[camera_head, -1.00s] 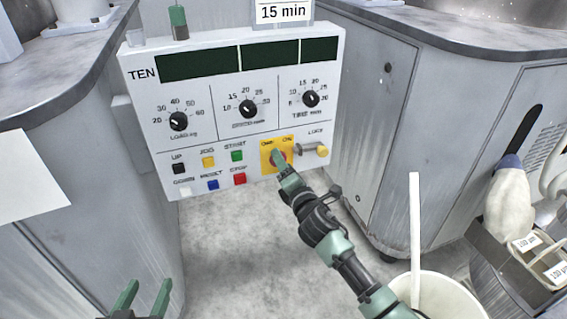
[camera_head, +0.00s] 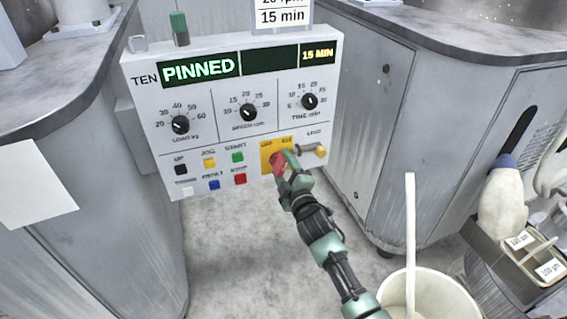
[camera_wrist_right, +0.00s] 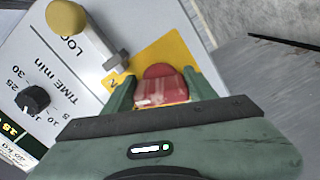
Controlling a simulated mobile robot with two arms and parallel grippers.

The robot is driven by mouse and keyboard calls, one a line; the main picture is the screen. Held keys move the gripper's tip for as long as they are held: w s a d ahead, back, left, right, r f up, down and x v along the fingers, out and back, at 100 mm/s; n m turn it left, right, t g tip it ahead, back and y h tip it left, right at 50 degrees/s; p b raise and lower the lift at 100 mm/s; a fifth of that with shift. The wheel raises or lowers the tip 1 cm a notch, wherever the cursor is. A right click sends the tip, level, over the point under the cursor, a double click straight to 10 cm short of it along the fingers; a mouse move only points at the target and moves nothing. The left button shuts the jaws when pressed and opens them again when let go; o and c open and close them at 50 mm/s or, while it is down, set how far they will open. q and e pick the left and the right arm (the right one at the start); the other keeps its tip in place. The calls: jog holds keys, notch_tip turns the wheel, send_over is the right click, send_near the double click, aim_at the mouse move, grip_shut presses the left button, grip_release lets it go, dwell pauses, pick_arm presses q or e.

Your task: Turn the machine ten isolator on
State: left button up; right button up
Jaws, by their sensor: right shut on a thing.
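The machine ten control panel (camera_head: 215,130) is a white box. Its left display reads PINNED and its right display reads 15 MIN; the middle one is dark. The isolator is a red handle (camera_head: 277,163) on a yellow plate (camera_head: 267,150) marked OFF and ON. My right gripper (camera_head: 287,163) is shut on the red handle, which in the head view leans toward the ON side. In the right wrist view the handle (camera_wrist_right: 162,85) sits between the two green fingers. My left gripper is not in the head view.
A lock with a yellow knob (camera_head: 320,151) sits just right of the isolator. Coloured buttons and three dials are left of and above it. A white bucket (camera_head: 440,295) with a stick stands at lower right. Grey cabinets flank the panel.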

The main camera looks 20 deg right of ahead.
jog(key=shift+m+p, duration=0.35)
jog(key=shift+m, duration=0.55)
jog(key=shift+f+m, duration=0.1)
jog(key=shift+m, duration=0.5)
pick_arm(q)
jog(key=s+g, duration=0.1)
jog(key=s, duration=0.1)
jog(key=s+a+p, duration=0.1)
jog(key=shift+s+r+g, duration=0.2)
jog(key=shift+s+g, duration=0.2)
pick_arm(e)
jog(key=shift+m, duration=0.5)
jog(key=shift+f, duration=0.1)
jog(key=o, duration=1.4)
jog(key=shift+c, duration=0.2)
jog(key=shift+r, duration=0.2)
